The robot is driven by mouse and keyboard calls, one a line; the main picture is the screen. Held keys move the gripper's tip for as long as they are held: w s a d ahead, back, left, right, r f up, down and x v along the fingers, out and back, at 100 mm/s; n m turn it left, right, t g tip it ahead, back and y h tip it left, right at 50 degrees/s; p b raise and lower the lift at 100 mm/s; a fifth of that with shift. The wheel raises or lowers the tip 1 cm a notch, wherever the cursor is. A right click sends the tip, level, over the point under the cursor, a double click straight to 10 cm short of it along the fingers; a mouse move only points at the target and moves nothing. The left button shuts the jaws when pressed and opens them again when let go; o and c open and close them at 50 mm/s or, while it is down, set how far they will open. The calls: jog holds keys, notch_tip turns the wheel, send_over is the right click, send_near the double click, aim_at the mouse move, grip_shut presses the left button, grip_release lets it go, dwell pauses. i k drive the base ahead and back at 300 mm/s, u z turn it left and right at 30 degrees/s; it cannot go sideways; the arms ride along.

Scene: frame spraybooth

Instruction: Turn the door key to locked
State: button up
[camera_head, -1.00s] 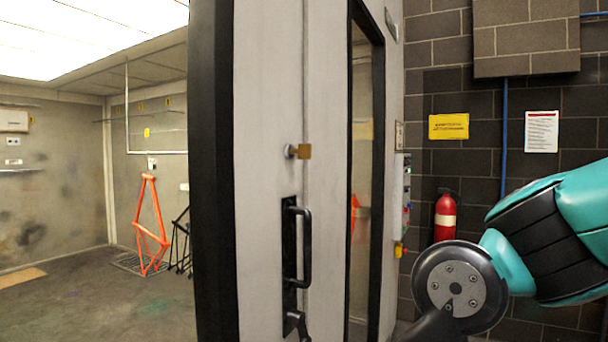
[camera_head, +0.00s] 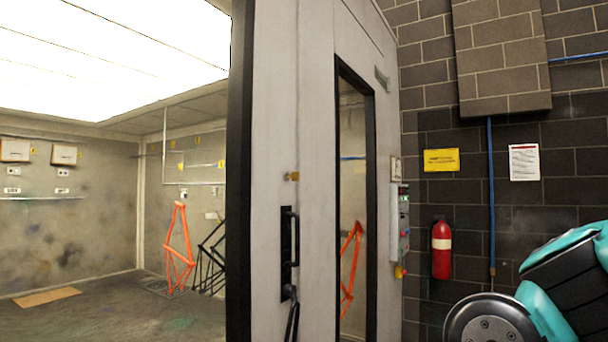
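The door key (camera_head: 292,176) is a small brass-coloured piece that sticks out of the pale grey door (camera_head: 275,120), above the black pull handle (camera_head: 291,236). It looks flat and roughly level, but it is too small to tell its exact turn. A black lever-like part (camera_head: 291,318) hangs below the handle, cut off by the bottom edge. My teal and black arm shows at the lower right, well apart from the key. My gripper is not in view.
A control panel (camera_head: 403,222) is right of the glazed panel. A red fire extinguisher (camera_head: 441,250) hangs on the dark block wall.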

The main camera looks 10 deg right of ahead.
aim_at(294, 176)
jog(key=z, duration=0.9)
jog(key=i, duration=0.9)
jog(key=u, duration=0.65)
jog(key=i, duration=0.45)
jog(key=u, duration=0.5)
